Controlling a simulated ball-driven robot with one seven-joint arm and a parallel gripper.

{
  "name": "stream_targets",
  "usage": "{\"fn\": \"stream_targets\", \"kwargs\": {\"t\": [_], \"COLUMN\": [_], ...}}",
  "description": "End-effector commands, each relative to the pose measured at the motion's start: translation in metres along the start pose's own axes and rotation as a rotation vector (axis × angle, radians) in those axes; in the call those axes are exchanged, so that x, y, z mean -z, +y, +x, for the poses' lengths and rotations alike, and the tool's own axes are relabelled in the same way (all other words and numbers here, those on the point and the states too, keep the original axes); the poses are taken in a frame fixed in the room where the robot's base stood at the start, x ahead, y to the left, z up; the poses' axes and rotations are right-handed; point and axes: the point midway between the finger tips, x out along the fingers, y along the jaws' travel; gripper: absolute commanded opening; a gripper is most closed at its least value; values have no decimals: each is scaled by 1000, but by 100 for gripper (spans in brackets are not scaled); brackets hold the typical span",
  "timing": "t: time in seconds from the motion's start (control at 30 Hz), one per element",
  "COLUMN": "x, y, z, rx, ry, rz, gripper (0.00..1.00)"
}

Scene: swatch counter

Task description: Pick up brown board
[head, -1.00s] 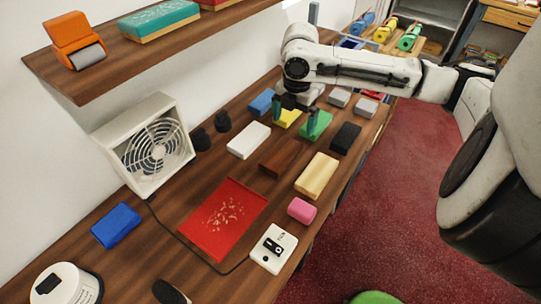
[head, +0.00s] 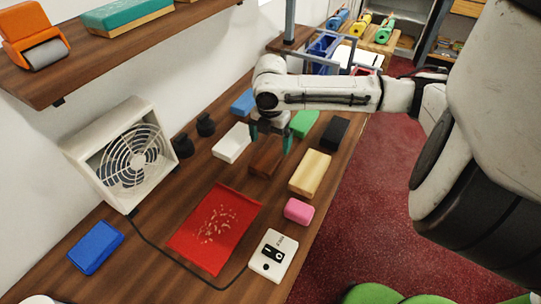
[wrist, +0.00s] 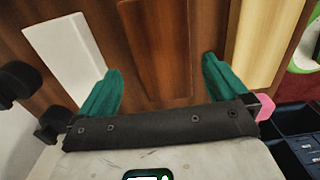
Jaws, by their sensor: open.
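The brown board (head: 266,162) lies flat on the wooden counter, between the white block (head: 232,143) and the pale wood block (head: 310,174). My gripper (head: 270,146) is above it with its green fingers apart and nothing held. In the wrist view the brown board (wrist: 158,45) runs through the gap between the fingertips of my gripper (wrist: 160,80), with a finger to each side. I cannot tell how high the fingertips are above the counter.
A green block (head: 304,123), a black block (head: 335,133) and a blue block (head: 243,102) lie close around. A red sheet (head: 228,207) with pale scraps, a pink block (head: 299,211) and a white device (head: 273,255) lie nearer. A fan (head: 128,160) stands at left.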

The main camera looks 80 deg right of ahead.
Motion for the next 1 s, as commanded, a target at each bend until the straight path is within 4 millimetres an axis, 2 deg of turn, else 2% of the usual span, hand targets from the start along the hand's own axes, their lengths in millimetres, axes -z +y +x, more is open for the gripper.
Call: {"fn": "stream_targets", "kwargs": {"t": [0.3,0.43,0.63,1.0], "x": [4,3,3,3], "y": [-3,-3,-3,-3], "z": [41,49,50,49], "rx": [2,1,1,1], "ry": [1,0,0,0], "rz": [1,0,0,0], "gripper": [100,100,100,66]}}
